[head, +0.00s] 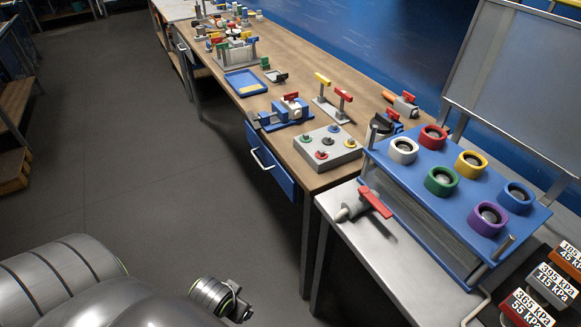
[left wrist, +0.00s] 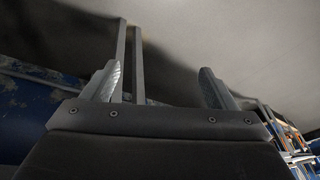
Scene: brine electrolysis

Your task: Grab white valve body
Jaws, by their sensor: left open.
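A white ring-shaped body (head: 403,150) with a grey centre sits at the left corner of a blue rack (head: 445,215), among red, yellow, green, blue and purple ones. It looks upright and untouched. A grey valve with a red lever (head: 364,204) lies on the pale tabletop in front of the rack. In the left wrist view my left gripper (left wrist: 160,88) is open, with nothing between its fingers. In the head view, part of my left arm shows low at the left, well away from the rack. My right gripper is not in view.
A grey block with coloured knobs (head: 327,147) stands on the wooden bench (head: 285,146), beside a blue vise (head: 286,115). Several red- and yellow-handled valves stand farther back. A grey panel (head: 525,65) rises behind the rack. The floor (head: 130,150) left of the bench is clear.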

